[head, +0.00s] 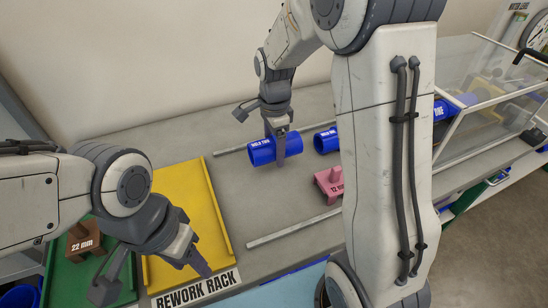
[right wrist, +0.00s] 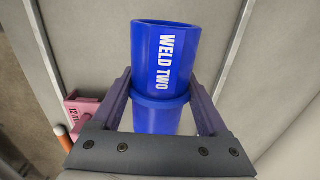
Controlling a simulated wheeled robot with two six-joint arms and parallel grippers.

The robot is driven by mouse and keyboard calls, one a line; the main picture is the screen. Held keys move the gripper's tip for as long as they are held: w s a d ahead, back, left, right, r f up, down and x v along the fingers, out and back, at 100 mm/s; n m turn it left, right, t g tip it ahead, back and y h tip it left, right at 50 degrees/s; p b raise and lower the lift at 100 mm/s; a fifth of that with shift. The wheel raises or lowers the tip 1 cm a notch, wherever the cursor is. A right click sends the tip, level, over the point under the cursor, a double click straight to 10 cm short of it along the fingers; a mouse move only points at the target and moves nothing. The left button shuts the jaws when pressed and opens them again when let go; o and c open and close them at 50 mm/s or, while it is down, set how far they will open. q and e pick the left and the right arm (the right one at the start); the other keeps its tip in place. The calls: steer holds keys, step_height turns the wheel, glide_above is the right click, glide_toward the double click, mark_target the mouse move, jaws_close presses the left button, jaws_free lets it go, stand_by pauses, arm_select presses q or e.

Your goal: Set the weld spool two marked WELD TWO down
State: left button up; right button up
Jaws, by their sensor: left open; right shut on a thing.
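The blue weld spool two (head: 262,152), with white WELD TWO lettering, is in my right gripper (head: 277,150) over the grey bench, between two pale rails. In the right wrist view the spool (right wrist: 165,65) sits between both fingers of my right gripper (right wrist: 163,95), which hold it around its raised middle band. The spool lies about level in the head view; I cannot tell whether it touches the bench. My left gripper (head: 200,264) is open and empty near the front edge of the yellow tray (head: 165,195), above the REWORK RACK label (head: 195,289).
Another blue spool (head: 326,140) is just right of the held one, partly hidden by my right arm. A pink 12 mm block (head: 329,184) is nearer the front. A brown 22 mm block (head: 85,244) is in the green tray at left. A clear-walled enclosure (head: 500,75) is at right.

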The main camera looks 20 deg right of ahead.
mark_target(273, 169)
steer(key=shift+w+a+f, duration=0.1)
steer(key=shift+a+f, duration=0.1)
steer(key=shift+f, duration=2)
